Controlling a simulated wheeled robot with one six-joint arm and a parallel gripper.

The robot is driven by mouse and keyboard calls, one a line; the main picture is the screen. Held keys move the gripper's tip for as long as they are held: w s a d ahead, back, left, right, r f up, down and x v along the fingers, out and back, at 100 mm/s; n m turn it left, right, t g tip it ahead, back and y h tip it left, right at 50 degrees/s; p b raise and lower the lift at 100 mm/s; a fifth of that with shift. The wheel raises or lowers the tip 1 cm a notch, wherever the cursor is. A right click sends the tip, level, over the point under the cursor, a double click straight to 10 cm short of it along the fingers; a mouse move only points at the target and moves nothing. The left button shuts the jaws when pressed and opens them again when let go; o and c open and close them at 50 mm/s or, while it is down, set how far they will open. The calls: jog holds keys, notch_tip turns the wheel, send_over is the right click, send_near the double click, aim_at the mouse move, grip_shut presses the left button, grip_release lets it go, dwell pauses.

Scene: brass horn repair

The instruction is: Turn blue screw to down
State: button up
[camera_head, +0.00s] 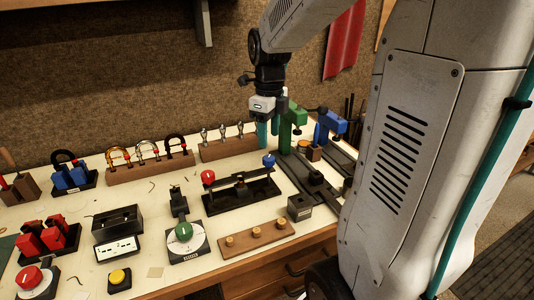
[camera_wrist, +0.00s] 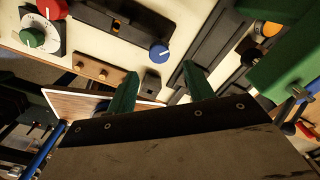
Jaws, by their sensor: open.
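A blue round knob (camera_head: 269,160), the likely blue screw, stands at the right end of a black fixture (camera_head: 240,195), with a red knob (camera_head: 208,177) at its left end. The blue knob also shows in the wrist view (camera_wrist: 159,52), beyond my fingertips, with a small pale mark on its face. Which way the mark points is too small to tell. My gripper (camera_wrist: 162,82) has two green fingers spread apart with nothing between them. In the head view my gripper (camera_head: 265,132) hangs above and behind the blue knob, apart from it.
A green clamp (camera_head: 289,125) and a blue clamp (camera_head: 331,122) stand close to the right of my gripper. A wooden block with small pegs (camera_head: 229,148) is behind the fixture. A green dial (camera_head: 184,232) and a peg board (camera_head: 256,237) are in front.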

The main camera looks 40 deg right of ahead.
aim_at(269, 158)
notch_tip(269, 158, down, 7)
jog(key=shift+r, duration=0.1)
dwell(0.3)
jog(key=c, duration=1)
